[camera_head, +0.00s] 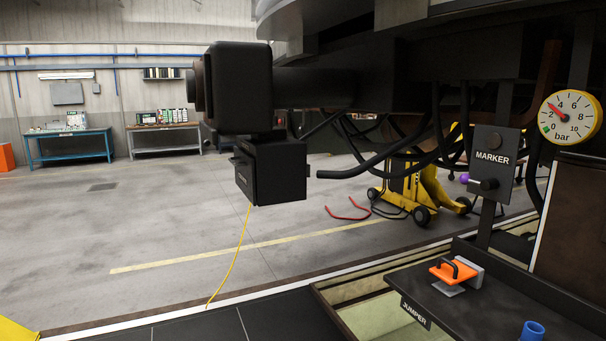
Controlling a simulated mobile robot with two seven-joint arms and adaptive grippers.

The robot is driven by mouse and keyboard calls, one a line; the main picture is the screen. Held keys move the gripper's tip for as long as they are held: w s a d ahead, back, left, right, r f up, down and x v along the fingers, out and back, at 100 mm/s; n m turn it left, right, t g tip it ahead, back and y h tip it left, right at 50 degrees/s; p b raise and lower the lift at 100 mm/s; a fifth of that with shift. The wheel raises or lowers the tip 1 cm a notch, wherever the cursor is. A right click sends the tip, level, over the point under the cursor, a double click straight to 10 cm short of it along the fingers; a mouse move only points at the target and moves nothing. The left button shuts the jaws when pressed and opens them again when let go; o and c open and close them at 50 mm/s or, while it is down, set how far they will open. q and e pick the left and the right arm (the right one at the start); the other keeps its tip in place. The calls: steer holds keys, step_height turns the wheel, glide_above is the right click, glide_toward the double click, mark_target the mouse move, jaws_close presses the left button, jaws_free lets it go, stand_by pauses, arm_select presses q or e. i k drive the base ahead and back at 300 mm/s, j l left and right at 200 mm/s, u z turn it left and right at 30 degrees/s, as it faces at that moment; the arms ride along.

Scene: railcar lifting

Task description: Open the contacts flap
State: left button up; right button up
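A black box (278,172) hangs under the black coupler head (240,86) at the railcar's end. A dark panel with a small handle and a pale label, which looks like the contacts flap (243,171), covers the box's left face. It looks closed against the box, though it is seen at a steep angle and its label is too small to read. A thin yellow line (236,255) runs from under the box down to the floor edge. Neither of my grippers is in view.
At right are a grey MARKER panel (493,157) with a lever, a pressure gauge (570,117), and a dark JUMPER shelf (500,315) bearing an orange-handled piece (453,271) and a blue cup-like part (532,331). A yellow wheeled jack (405,185) stands behind. Floor left of the box is clear.

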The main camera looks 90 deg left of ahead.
mark_target(244, 164)
steer(key=u, duration=3.15)
steer(key=i+j, duration=0.15)
steer(key=i, duration=0.2)
steer(key=i+j, duration=0.15)
steer(key=i, duration=0.2)
